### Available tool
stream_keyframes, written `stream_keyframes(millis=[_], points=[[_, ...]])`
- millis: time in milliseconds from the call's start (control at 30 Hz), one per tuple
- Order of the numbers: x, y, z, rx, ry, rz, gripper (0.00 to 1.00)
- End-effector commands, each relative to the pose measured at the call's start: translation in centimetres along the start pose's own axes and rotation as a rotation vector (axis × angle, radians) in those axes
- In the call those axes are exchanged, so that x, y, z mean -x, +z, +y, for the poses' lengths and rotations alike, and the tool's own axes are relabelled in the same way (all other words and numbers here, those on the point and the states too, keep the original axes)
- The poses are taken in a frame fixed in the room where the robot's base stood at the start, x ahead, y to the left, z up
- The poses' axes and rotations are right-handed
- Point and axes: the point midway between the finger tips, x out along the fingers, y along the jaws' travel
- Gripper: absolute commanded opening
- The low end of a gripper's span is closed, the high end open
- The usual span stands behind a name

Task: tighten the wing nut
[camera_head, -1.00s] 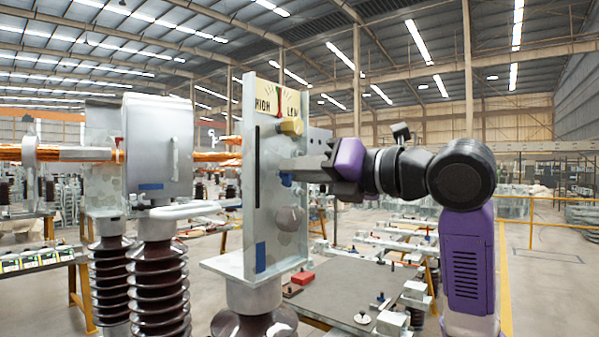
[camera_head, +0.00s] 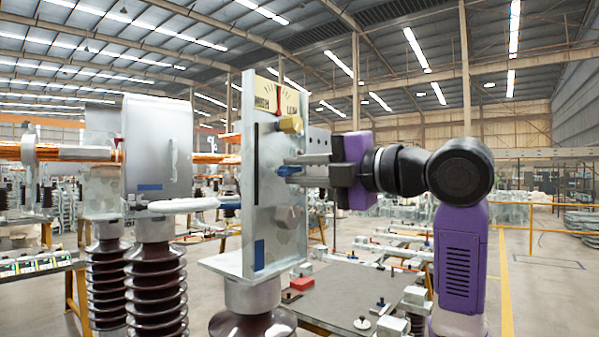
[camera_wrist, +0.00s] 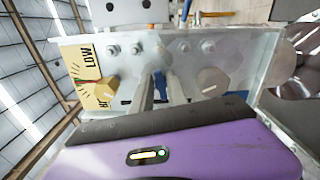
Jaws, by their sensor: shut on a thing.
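The wing nut is a small blue piece (camera_head: 287,171) on the right face of the upright grey metal plate (camera_head: 262,215). My gripper (camera_head: 300,168) reaches it from the right, level, with its two grey fingers closed about it. In the wrist view the blue of the wing nut (camera_wrist: 160,85) shows between the fingertips (camera_wrist: 161,90). The fingers hide most of its shape, and how far it sits from the plate cannot be told.
Above the wing nut are a yellow knob (camera_head: 290,125) and a dial (camera_head: 277,97) with a red needle. Below it is a round grey knob (camera_head: 289,217). A grey work table (camera_head: 350,290) with small parts stands behind. Brown ribbed insulators (camera_head: 157,290) stand left.

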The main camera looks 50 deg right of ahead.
Motion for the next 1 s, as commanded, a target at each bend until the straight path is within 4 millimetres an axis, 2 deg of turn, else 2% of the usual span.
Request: stream_keyframes(millis=[1000], points=[[0.0,-0.27,-0.61,-0.968,-0.003,-0.002,0.0]])
